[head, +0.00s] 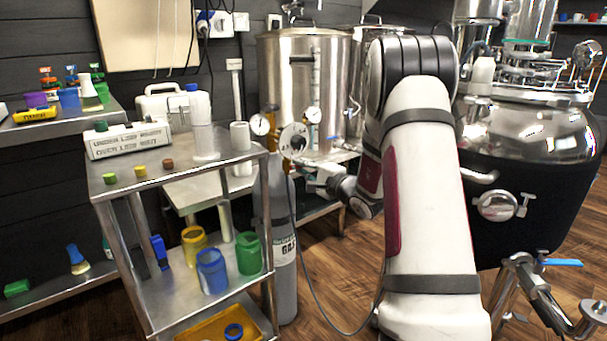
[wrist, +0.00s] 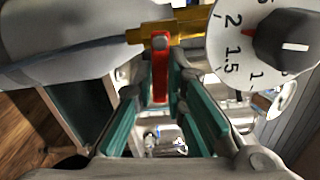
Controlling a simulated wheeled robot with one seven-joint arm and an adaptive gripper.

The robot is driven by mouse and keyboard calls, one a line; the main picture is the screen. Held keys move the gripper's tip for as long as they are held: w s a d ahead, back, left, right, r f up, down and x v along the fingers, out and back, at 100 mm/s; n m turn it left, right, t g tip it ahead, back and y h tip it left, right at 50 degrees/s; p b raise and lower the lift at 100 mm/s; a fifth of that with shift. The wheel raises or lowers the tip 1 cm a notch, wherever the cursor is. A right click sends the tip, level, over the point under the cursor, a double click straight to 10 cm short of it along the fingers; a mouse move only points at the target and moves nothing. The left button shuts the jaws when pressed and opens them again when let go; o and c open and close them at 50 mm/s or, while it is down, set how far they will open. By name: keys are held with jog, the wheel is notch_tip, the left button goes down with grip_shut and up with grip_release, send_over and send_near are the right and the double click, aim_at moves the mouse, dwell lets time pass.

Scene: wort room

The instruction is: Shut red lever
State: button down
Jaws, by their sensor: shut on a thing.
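The red lever (wrist: 159,80) shows in the wrist view, fixed by a grey pivot to a brass fitting (wrist: 190,28) at the top. My gripper (wrist: 168,92) has its green-padded fingers on either side of the lever, shut on it. In the head view my gripper (head: 308,172) is small, at the gauges above the grey gas cylinder (head: 280,255). The lever cannot be made out in the head view.
A white dial (wrist: 255,45) with a black knob is close to the right of the fitting. A steel tank (head: 285,95) stands behind. A metal cart (head: 200,180) with bottles and cups is at the left. A hose hangs over the wooden floor.

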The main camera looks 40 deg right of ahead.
jog(key=shift+r+n, duration=0.1)
jog(key=shift+n, duration=0.7)
jog(key=c, duration=1.6)
grip_release()
jog(key=shift+r, duration=0.1)
